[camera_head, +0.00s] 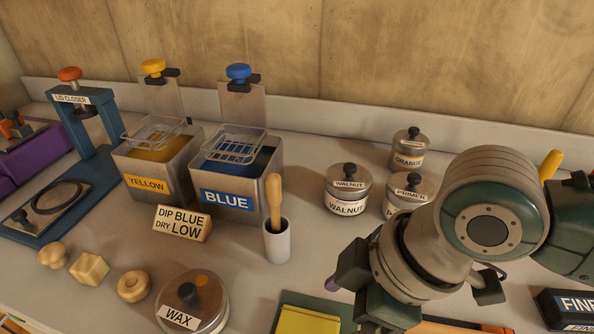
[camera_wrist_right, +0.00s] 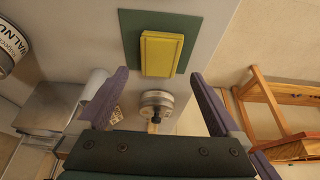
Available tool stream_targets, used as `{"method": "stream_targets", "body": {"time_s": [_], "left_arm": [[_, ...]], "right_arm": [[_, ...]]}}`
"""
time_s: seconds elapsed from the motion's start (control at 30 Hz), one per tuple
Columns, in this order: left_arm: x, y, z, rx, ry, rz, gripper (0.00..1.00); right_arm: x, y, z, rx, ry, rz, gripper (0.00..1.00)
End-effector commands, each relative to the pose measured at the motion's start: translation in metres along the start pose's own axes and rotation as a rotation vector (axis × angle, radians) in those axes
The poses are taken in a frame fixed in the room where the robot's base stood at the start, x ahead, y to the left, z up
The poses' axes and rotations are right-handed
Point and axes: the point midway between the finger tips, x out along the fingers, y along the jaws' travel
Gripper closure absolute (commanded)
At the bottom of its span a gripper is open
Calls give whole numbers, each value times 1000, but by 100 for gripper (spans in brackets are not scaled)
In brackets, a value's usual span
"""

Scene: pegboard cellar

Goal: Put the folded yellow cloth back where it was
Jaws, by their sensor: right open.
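The folded yellow cloth (camera_head: 306,322) lies on a dark green mat (camera_head: 291,299) at the bottom edge of the head view, partly cut off. In the head view my right wrist hides most of the fingers. My left gripper is not in view.
A WAX tin (camera_head: 192,303) stands left of the mat. WALNUT (camera_head: 347,189), PRIMER (camera_head: 408,190) and ORANGE (camera_head: 408,150) tins stand behind it. A grey cup (camera_head: 277,243) holds a wooden-handled tool. YELLOW (camera_head: 148,186) and BLUE (camera_head: 228,200) dip tanks stand left. A FINE box (camera_head: 567,309) is at right.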

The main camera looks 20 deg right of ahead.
Motion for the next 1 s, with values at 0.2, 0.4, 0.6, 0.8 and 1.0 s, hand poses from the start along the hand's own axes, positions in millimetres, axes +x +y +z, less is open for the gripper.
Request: {"method": "stream_targets", "body": {"time_s": [0.2, 0.4, 0.6, 0.8, 1.0], "left_arm": [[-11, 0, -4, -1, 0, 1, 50], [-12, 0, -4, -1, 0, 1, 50], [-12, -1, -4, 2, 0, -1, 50], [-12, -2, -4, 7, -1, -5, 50], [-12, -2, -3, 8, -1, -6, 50]], "right_arm": [[-45, 0, 0, 0, 1, 1, 0], [-60, -8, -2, 16, 10, -1, 0], [-74, -41, -2, 258, 46, 80, 0], [-105, -48, 52, 637, -41, 244, 0], [-118, -50, 78, 760, -96, 311, 0]]}}
